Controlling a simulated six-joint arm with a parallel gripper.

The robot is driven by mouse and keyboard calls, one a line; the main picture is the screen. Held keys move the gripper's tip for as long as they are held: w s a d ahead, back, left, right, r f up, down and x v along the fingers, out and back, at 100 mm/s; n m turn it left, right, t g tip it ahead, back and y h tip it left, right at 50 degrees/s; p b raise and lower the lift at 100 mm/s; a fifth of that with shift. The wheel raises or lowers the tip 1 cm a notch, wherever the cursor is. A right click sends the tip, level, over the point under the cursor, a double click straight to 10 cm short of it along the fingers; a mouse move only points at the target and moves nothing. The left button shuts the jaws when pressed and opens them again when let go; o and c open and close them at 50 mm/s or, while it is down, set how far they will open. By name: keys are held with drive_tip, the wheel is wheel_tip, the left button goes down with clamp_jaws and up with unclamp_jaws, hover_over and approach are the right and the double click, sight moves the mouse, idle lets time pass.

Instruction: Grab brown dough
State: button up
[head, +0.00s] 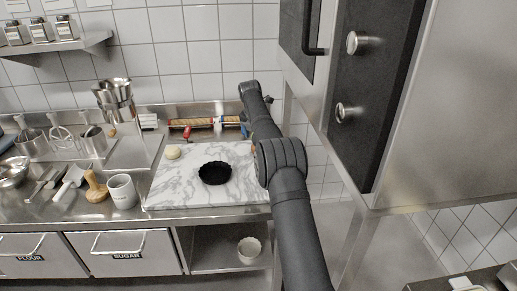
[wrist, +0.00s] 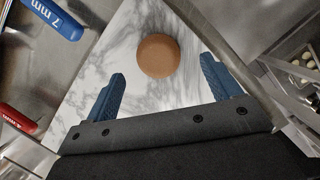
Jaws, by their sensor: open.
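The brown dough (wrist: 158,55) is a smooth round disc lying on the white marble board (wrist: 125,50) in the wrist view. My gripper (wrist: 162,68) is open, its two blue fingers spread wide to either side of and below the dough in the picture. Nothing is between the fingers at their bases, and I see no contact with the dough. In the head view my arm covers the board's right edge and the gripper is hidden; only a sliver of the brown dough (head: 253,152) shows beside the arm.
A black fluted tin (head: 215,173) and a pale dough ball (head: 173,152) sit on the board. A tall steel appliance (head: 440,110) stands at the right.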

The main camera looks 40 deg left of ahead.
drive_tip(key=shift+x, duration=2.75)
drive_tip(key=shift+s+a, duration=0.15)
drive_tip(key=c, duration=1.1)
